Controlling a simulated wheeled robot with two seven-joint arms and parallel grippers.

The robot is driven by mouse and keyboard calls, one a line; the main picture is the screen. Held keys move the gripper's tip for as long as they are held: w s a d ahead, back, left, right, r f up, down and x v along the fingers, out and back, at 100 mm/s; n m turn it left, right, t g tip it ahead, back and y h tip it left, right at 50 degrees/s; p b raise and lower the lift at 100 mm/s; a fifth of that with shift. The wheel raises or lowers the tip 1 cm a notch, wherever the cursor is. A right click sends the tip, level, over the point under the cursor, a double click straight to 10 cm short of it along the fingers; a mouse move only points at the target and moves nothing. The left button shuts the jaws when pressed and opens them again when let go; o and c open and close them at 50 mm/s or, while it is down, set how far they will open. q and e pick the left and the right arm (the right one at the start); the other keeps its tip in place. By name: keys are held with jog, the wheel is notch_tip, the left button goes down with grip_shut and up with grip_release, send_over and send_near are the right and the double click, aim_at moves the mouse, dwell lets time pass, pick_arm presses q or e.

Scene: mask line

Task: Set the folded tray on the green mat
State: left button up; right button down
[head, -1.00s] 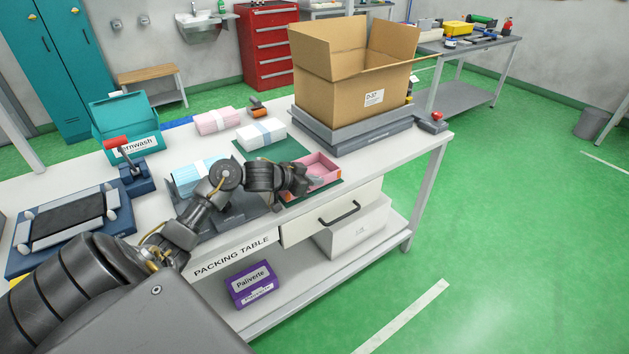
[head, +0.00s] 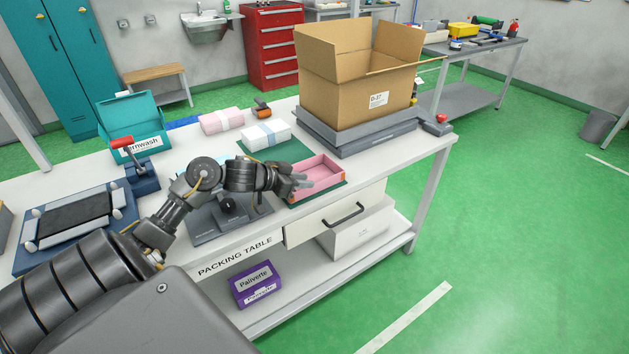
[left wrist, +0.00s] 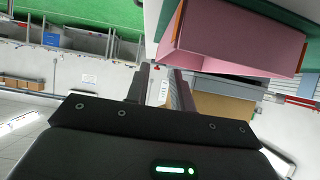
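The folded tray (head: 331,179), a pink open box with orange corners, sits upright on the green mat (head: 340,187) near the front edge of the packing table. The mat shows as a green rim around it. My left gripper (head: 303,182) is just at the tray's left end, in front of part of it. In the left wrist view the tray (left wrist: 238,38) is at the upper right, and my left gripper's fingers (left wrist: 160,88) stand apart with nothing between them. My right gripper is in neither view.
A white pack with a band (head: 264,136) lies on another green area behind the tray. A large carton (head: 345,95) stands on a grey scale (head: 375,138) at the back right. A grey fixture (head: 215,222) is under my forearm. A teal box (head: 135,125) is at the left.

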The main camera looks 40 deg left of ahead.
pick_arm(q)
jog(key=v, duration=0.5)
jog(key=shift+s+r, duration=0.15)
jog(key=shift+s, duration=0.15)
jog(key=shift+a, duration=0.1)
